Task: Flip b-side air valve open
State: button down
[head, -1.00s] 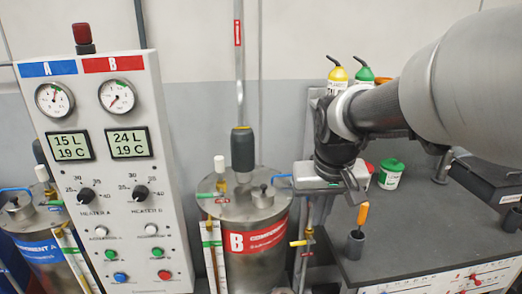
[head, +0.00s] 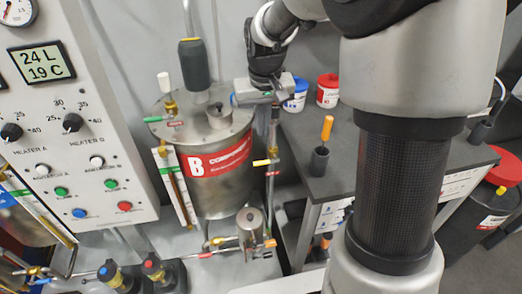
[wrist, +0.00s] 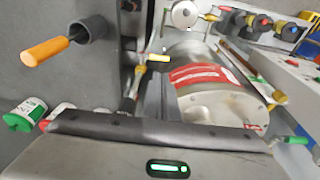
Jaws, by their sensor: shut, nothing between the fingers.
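The B tank (head: 192,190) is a steel cylinder with a red "B" band; in the wrist view its band (wrist: 200,76) lies sideways. A blue handle end (head: 233,98) peeks out left of my gripper. I cannot read which handle is the air valve. My gripper (head: 268,98) is above the tank's right side, near the pipe top. Contact with any handle is unclear.
The control panel (head: 75,140) stands left of the tank. A dark bench (head: 340,180) at right holds an orange-handled tool (head: 327,128) in a cup and blue and red-lidded tubs. A small steel pot (head: 250,225) and coloured valves stand low in front.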

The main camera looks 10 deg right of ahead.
aim_at(259, 163)
jog(key=w+f, duration=0.1)
jog(key=f, duration=0.3)
jog(key=w+f+b, duration=0.1)
jog(key=f, duration=0.8)
jog(key=shift+w+d+f, duration=0.15)
jog(key=shift+w+f, duration=0.2)
jog(key=shift+w, duration=0.05)
jog(key=shift+b, duration=0.35)
jog(key=shift+f+h+b, duration=0.2)
jog(key=shift+h+b, duration=0.1)
jog(key=h+b, duration=0.1)
jog(key=a+f+h+b, duration=0.1)
jog(key=b, duration=0.1)
jog(key=shift+a+f, duration=0.1)
jog(key=shift+f, duration=0.2)
notch_tip(259, 163, down, 6)
jog(key=d+h+b, duration=0.1)
jog(key=h+b, duration=0.1)
jog(key=b, duration=0.5)
jog(key=shift+d+f, duration=0.15)
